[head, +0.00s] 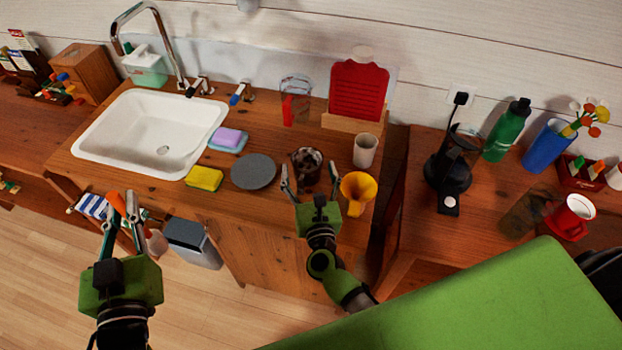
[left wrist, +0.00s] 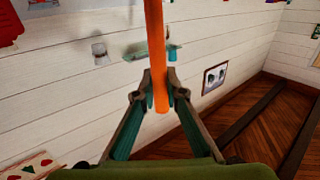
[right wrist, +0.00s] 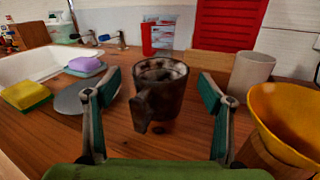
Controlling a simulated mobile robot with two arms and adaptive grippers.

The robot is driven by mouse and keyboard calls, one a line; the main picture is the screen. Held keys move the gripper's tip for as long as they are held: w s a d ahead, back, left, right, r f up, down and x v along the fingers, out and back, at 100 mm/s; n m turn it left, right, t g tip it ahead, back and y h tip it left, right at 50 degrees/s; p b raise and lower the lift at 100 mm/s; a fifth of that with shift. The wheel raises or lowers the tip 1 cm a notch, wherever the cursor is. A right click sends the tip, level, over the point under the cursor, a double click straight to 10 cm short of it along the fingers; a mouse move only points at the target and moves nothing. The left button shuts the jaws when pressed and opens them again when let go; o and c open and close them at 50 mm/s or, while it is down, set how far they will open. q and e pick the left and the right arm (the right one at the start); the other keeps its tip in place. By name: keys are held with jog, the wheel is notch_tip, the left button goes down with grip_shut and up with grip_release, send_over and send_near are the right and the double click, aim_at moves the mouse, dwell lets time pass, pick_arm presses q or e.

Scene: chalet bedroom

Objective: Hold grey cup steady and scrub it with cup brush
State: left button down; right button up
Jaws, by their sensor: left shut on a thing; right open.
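The grey cup (head: 307,163) stands upright on the wooden counter, dark and stained, beside a grey disc. In the right wrist view the cup (right wrist: 160,90) is between the fingers of my right gripper (right wrist: 160,103), its handle toward me; the fingers stand apart on both sides. In the head view my right gripper (head: 309,184) is at the counter's front edge, just before the cup. My left gripper (head: 124,208) is shut on an orange handle (head: 117,204), likely the cup brush's, left of the cup and before the counter. The handle fills the left wrist view's middle (left wrist: 157,60); bristles are unclear.
The grey disc (head: 254,172), yellow sponge (head: 204,178) and purple sponge (head: 227,137) lie left. A sink (head: 150,133) is farther left. A glass jug (head: 296,98) and red board (head: 357,90) stand behind.

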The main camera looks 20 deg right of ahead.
jog(key=shift+w+d, duration=0.15)
jog(key=shift+w, duration=0.6)
jog(key=shift+w+d, duration=0.15)
jog(key=shift+w, duration=0.6)
jog(key=shift+c, duration=0.3)
jog(key=c, duration=1.3)
jog(key=shift+c, duration=0.2)
